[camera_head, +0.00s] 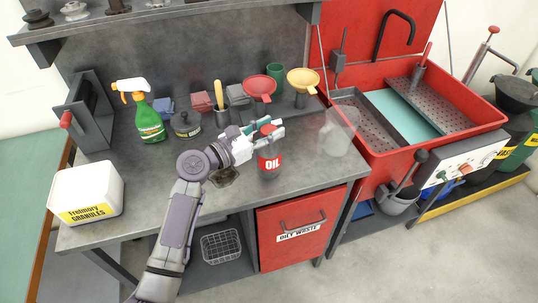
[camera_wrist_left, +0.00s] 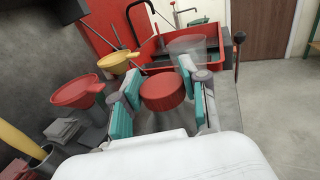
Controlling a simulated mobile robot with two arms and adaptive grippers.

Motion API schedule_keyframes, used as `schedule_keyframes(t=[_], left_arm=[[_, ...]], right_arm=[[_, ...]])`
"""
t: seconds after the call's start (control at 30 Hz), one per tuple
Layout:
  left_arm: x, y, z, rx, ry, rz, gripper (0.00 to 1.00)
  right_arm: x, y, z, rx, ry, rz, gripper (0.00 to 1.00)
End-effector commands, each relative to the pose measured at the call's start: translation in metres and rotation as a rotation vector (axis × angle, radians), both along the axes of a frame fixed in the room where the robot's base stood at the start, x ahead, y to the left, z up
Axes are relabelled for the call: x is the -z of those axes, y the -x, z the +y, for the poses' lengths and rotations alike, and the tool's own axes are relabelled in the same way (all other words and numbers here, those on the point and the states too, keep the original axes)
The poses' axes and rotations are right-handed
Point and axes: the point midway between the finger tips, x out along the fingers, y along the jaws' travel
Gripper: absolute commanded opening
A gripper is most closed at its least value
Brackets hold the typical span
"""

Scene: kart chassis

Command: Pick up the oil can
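The oil can (camera_head: 268,163) stands upright on the grey workbench. It is dark with a red label reading OIL and a red cap. My left gripper (camera_head: 276,129) is at the top of the can, its teal-padded fingers on either side of the cap. In the left wrist view the red cap (camera_wrist_left: 162,92) sits between the spread fingers (camera_wrist_left: 158,93); I see no clear contact with either pad. The can's lower body is hidden there. My right gripper is in neither view.
A red funnel (camera_head: 259,86) and yellow funnel (camera_head: 303,79) stand behind the can. A clear container (camera_head: 338,132) is to its right, beside the red parts washer (camera_head: 438,143). A green spray bottle (camera_head: 149,122) and white granules tub (camera_head: 86,190) are left.

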Motion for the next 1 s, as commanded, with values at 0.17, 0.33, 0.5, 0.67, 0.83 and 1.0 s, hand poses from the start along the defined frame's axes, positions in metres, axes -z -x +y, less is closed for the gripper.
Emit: schedule_keyframes(t=[0.17,0.33,0.5,0.67,0.83,1.0], left_arm=[[0.0,0.0,0.0,0.0,0.0,0.0,0.09],[0.0,0.0,0.0,0.0,0.0,0.0,0.0],[-0.001,0.0,0.0,0.0,0.001,-0.001,0.0],[-0.012,0.0,0.0,0.0,0.001,-0.005,0.0],[-0.045,0.0,0.0,0.001,0.0,-0.008,0.0],[-0.077,0.0,0.0,0.0,0.001,-0.006,0.0]], right_arm=[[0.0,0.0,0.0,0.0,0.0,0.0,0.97],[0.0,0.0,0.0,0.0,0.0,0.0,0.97],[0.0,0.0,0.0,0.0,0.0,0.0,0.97],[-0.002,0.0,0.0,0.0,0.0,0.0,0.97],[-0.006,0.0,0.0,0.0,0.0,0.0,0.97],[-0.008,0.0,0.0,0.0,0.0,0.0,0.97]])
